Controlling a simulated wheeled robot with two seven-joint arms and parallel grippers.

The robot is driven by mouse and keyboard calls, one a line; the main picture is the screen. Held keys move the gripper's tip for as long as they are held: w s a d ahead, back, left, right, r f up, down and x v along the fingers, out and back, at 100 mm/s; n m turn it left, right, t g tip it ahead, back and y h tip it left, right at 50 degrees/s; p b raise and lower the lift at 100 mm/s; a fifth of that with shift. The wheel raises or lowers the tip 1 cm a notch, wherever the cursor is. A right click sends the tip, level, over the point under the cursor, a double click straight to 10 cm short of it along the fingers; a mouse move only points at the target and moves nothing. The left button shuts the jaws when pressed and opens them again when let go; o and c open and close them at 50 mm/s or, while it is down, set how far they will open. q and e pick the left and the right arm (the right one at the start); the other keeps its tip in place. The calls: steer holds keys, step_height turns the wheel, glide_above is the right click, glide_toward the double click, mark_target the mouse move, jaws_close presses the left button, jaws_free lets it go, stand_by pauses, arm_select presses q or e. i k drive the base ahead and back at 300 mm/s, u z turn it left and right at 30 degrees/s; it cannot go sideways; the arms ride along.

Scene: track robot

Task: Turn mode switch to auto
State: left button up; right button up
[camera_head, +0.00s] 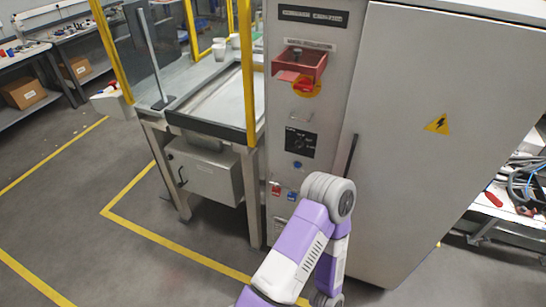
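The mode switch (300,142) is a dark square plate with a small round knob on the grey front panel of the cabinet. The knob's pointer and lettering are too small to read. One of my arms, purple and white, rises from the bottom edge and bends in front of the lower panel, below and right of the switch. I cannot tell which arm it is. Its elbow-like joint is apart from the switch in the picture, and the switch is not covered. Neither gripper shows in the head view.
A red open-fronted box (303,64) sits above the switch. A blue button (297,165) and small red and blue parts lie below it. The large cabinet door (430,130) with a handle is to the right. A yellow-framed bench (215,100) is to the left, with open floor before it.

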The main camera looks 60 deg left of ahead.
mark_target(299, 144)
steer(key=u, duration=1.55)
